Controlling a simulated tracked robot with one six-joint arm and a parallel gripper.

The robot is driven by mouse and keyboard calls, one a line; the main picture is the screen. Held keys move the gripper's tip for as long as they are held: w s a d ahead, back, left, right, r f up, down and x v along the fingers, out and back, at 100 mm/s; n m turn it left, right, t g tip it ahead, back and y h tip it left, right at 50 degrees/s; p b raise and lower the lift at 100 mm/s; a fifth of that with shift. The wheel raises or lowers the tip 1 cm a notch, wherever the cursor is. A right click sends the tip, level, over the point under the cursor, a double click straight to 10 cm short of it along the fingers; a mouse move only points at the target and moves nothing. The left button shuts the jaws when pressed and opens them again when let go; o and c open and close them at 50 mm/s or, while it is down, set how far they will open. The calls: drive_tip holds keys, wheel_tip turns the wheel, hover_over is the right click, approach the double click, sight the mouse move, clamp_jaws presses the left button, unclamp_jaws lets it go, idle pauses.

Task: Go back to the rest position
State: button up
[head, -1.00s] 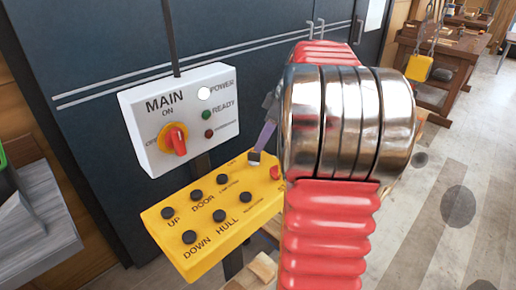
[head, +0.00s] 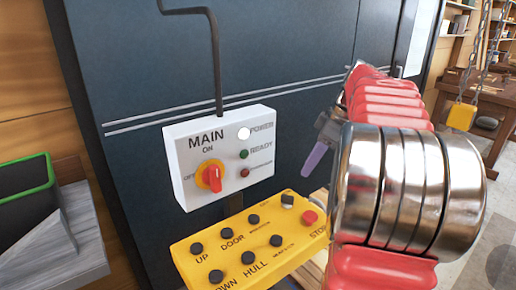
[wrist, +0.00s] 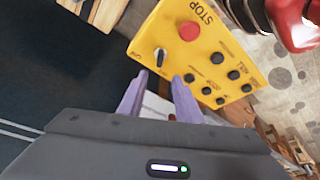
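My gripper (head: 308,172) hangs in the air above the right part of the yellow button box in the head view, clear of its face. Its two purple fingers also show in the wrist view (wrist: 160,82), spread with a gap between them and nothing held. The yellow button box (head: 236,232) carries several black buttons, a red STOP button (head: 309,217) and a small dark selector knob (head: 287,199). In the wrist view the knob (wrist: 161,57) appears just beyond the fingertips. My red and silver arm covers the area to the right.
The white MAIN box (head: 222,150) has a red rotary handle (head: 214,178) and a bright white POWER lamp (head: 243,133). A dark panel (head: 270,60) stands behind. A green-rimmed dark bin (head: 28,200) is at left. A yellow hanging block (head: 461,116) is far right.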

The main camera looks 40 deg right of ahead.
drive_tip(key=shift+m, duration=0.3)
